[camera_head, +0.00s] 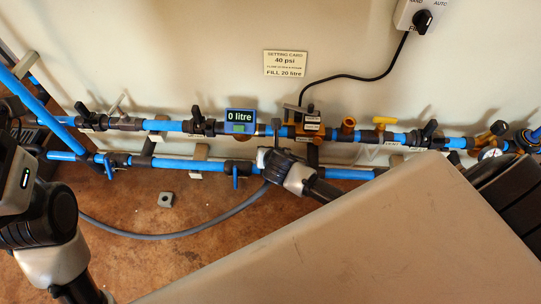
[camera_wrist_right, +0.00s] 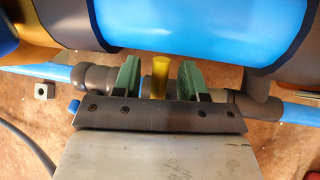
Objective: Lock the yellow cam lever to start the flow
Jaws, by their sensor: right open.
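In the right wrist view a yellow post-like piece (camera_wrist_right: 160,76), likely the cam lever, stands between the two green fingers of my right gripper (camera_wrist_right: 160,82). The fingers are open, with a gap on each side of it. In the head view my right gripper (camera_head: 268,158) is at the lower blue pipe, below the display reading "0 litre" (camera_head: 240,121); its fingertips and the yellow piece are hidden there. A separate yellow T-handle (camera_head: 384,122) sits on the upper pipe, to the right. My left arm shows at the left edge, but its gripper is out of frame.
The upper blue pipe (camera_head: 163,125) carries several black-handled valves and brass fittings. Blue-handled valves hang on the lower pipe. A setting card (camera_head: 285,63) reads 40 psi, fill 20 litre. A switch box (camera_head: 420,16) is at the top right. A nut (camera_head: 166,200) lies on the floor.

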